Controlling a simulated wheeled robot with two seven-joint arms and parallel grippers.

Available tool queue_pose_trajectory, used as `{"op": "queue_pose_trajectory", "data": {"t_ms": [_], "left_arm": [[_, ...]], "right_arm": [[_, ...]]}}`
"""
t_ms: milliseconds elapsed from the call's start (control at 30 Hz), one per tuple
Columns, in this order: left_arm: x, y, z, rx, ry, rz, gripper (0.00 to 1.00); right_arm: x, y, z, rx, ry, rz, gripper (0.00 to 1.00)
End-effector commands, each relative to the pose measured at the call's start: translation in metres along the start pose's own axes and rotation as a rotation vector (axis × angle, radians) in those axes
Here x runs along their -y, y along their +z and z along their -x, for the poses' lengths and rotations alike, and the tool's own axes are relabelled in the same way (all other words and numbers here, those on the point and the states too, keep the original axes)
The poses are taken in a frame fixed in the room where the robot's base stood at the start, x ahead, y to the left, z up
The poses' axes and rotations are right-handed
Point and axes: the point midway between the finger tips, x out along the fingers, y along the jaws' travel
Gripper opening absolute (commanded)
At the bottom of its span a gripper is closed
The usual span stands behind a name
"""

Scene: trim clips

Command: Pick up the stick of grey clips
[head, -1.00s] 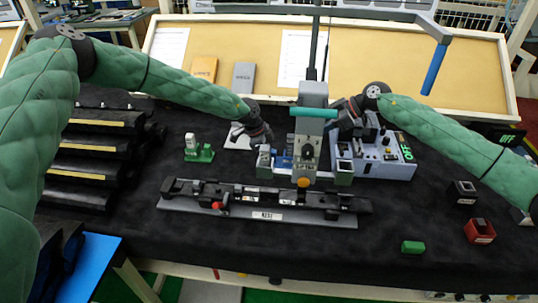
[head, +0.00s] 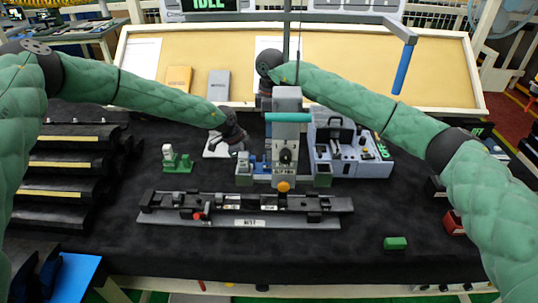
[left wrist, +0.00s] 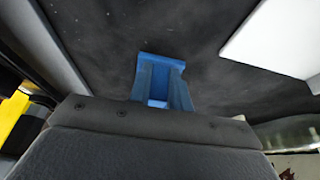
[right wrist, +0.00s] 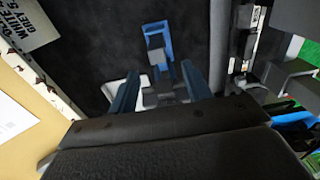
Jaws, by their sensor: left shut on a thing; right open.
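My left gripper (head: 239,143) is beside the left of the grey machine; in the left wrist view (left wrist: 160,95) its blue fingers are close together on a bright blue piece (left wrist: 158,103). A pale grey stick (head: 168,151) stands upright in a small green stand (head: 178,165) left of that gripper; its clips are too small to tell. My right gripper (right wrist: 160,88) is open. Its dark blue fingers are apart in the right wrist view, with grey parts between them and a blue forked piece (right wrist: 157,32) beyond. In the head view the machine head hides its fingertips.
The grey machine (head: 287,105) stands mid-table behind a long black rail fixture (head: 330,206). A control box (head: 370,165) is to its right, black racks (head: 65,165) at far left. A green block (head: 395,243) lies front right. The black mat between is clear.

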Motion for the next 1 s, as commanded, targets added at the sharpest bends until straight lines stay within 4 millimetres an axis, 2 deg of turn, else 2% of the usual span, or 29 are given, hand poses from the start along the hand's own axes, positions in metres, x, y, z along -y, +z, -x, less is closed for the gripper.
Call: {"op": "queue_pose_trajectory", "data": {"t_ms": [167,500,767,1000], "left_arm": [[0.000,0.000,0.000,0.000,0.000,0.000,0.00],[0.000,0.000,0.000,0.000,0.000,0.000,0.00],[0.000,0.000,0.000,0.000,0.000,0.000,0.00],[0.000,0.000,0.000,0.000,0.000,0.000,0.00]], "right_arm": [[-0.001,-0.001,-0.006,0.023,0.007,-0.009,0.49],[-0.001,0.000,-0.055,0.021,0.005,-0.007,0.49],[-0.002,0.000,-0.072,0.020,0.007,-0.007,0.49],[-0.005,0.000,-0.103,0.020,0.005,-0.007,0.49]]}}
